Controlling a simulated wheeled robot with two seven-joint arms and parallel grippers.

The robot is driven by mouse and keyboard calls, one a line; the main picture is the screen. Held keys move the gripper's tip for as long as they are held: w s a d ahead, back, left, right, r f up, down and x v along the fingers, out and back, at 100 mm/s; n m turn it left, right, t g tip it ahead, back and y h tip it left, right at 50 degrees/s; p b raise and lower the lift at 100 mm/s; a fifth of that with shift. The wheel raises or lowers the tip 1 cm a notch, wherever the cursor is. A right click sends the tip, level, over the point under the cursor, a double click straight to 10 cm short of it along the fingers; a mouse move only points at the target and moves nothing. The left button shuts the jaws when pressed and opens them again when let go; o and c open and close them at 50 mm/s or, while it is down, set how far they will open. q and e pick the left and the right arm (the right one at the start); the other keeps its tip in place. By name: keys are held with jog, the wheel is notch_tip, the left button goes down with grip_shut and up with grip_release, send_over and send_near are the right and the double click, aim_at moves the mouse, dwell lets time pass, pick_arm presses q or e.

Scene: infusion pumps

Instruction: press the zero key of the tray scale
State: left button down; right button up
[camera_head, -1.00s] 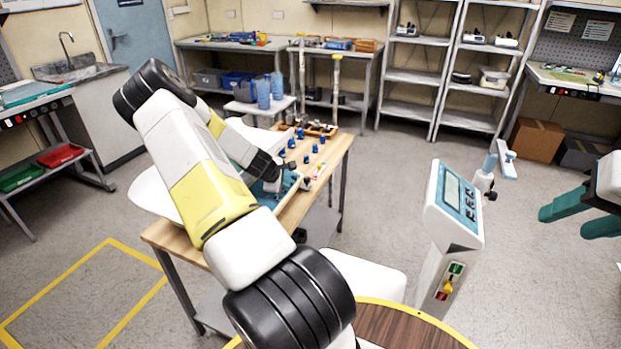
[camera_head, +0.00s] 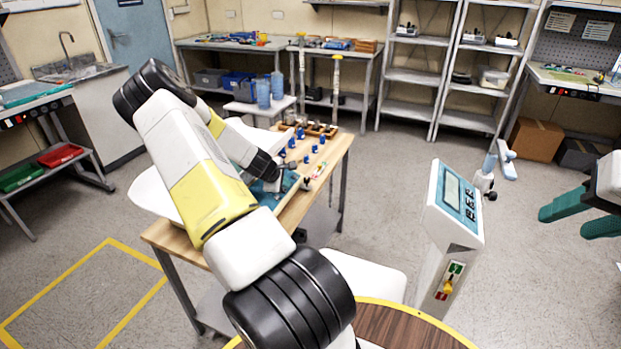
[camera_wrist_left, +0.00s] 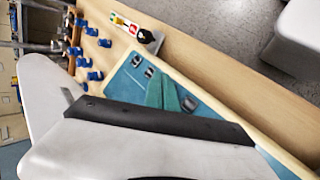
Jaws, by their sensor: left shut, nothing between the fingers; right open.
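The tray scale stands on the wooden table, partly hidden behind my left arm. Its white pan (camera_head: 152,196) shows left of the arm, and also in the left wrist view (camera_wrist_left: 38,100). Its teal key panel (camera_wrist_left: 124,79) has several dark keys. My left gripper (camera_wrist_left: 164,84) is shut and empty, its green fingers over the panel close to the keys. I cannot tell whether the tips touch a key, and no key label is legible. In the head view the left gripper (camera_head: 277,180) is mostly hidden. My right gripper (camera_head: 572,214) is open and empty at the right edge.
A white unit with a teal display (camera_head: 457,195) stands on a post to the right. Open floor lies between it and the shelves (camera_head: 410,75).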

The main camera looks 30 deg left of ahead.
dwell(0.3)
pick_arm(q)
jog(key=shift+a+f, duration=0.2)
jog(key=shift+f, duration=0.15)
jog(key=shift+a+f, duration=0.1)
jog(key=shift+f, duration=0.2)
dwell(0.6)
jog(key=shift+d+r, duration=0.3)
jog(key=shift+r, duration=0.35)
jog(key=r, duration=0.1)
jog(key=d+r, duration=0.1)
jog(key=r, duration=0.1)
jog(key=d+r, duration=0.1)
jog(key=shift+w+r, duration=0.1)
jog(key=shift+r, duration=0.25)
dwell(0.9)
